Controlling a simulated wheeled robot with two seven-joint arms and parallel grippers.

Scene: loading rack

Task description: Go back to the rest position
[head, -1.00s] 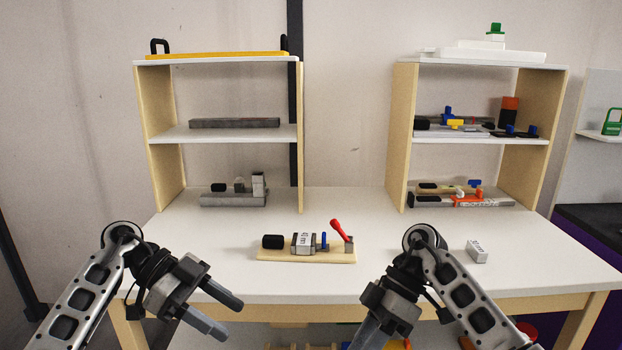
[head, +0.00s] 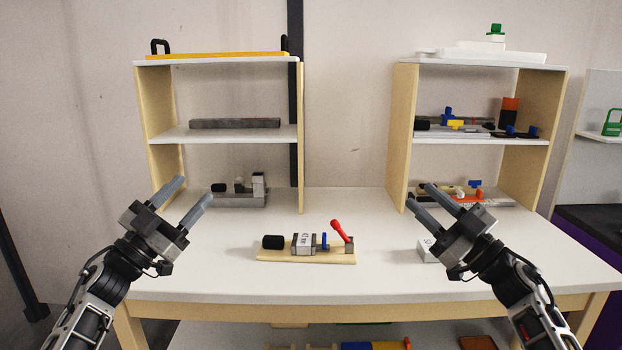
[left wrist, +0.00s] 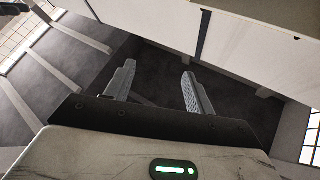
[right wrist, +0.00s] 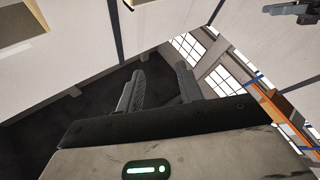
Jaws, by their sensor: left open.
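My left gripper (head: 190,198) is raised over the left part of the table, fingers apart and pointing up toward the left shelf. In the left wrist view its two fingers (left wrist: 156,85) stand apart with nothing between them. My right gripper (head: 420,196) is raised over the right part of the table, fingers pointing up and left. In the right wrist view its fingers (right wrist: 160,85) are apart and empty. Both grippers are clear of the objects.
A wooden board (head: 300,257) with a black cylinder, a labelled block and a red lever lies mid-table (head: 230,280). A small white box (head: 427,252) is partly hidden behind my right gripper. Loaded shelves stand at the back left (head: 220,135) and right (head: 480,141).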

